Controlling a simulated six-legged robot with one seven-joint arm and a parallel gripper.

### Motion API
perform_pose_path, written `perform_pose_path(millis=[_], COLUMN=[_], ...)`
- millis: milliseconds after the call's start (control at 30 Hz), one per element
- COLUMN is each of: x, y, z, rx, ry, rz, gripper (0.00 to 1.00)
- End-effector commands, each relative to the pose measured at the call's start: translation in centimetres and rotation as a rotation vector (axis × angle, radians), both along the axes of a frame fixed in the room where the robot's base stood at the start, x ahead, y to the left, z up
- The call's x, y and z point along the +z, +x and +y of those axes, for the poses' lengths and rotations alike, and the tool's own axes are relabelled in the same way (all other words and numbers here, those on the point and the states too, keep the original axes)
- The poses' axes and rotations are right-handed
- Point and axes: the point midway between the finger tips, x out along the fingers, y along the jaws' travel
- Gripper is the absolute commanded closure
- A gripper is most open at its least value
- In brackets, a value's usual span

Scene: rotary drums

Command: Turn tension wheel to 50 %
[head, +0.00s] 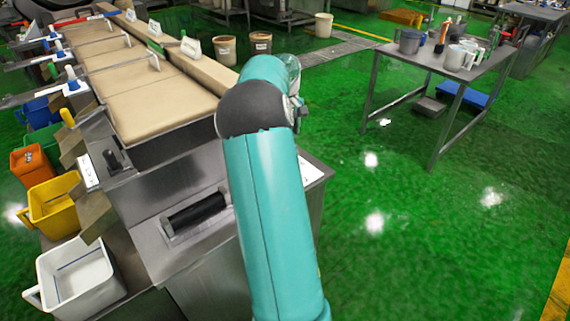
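No part that I can clearly tell as the tension wheel shows in the head view. My teal arm rises from the bottom middle to a dark joint and bends away behind it. It covers part of the machine's right end. My gripper cannot be made out past the bend. The steel machine (150,185) at the left carries long tan belts or covers (150,108). A black cylinder (197,213) lies in a recess on its near face. No percentage scale can be read.
White (85,283), yellow (62,218) and orange (22,172) bins stand along the machine's left side. A steel table (400,55) with cups and bottles stands at the back right. Green floor (420,240) is open at the right.

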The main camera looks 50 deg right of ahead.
Motion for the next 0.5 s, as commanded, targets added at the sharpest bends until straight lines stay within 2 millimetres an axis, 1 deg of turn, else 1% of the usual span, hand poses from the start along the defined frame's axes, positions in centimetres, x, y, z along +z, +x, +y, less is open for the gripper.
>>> perform_pose_path(millis=[167,500], x=[-2.8,-9.5], y=[0.1,0.2], z=[0.0,0.0], rx=[0.001,0.002], ry=[0.002,0.001], rz=[0.003,0.003], gripper=[0.25,0.25])
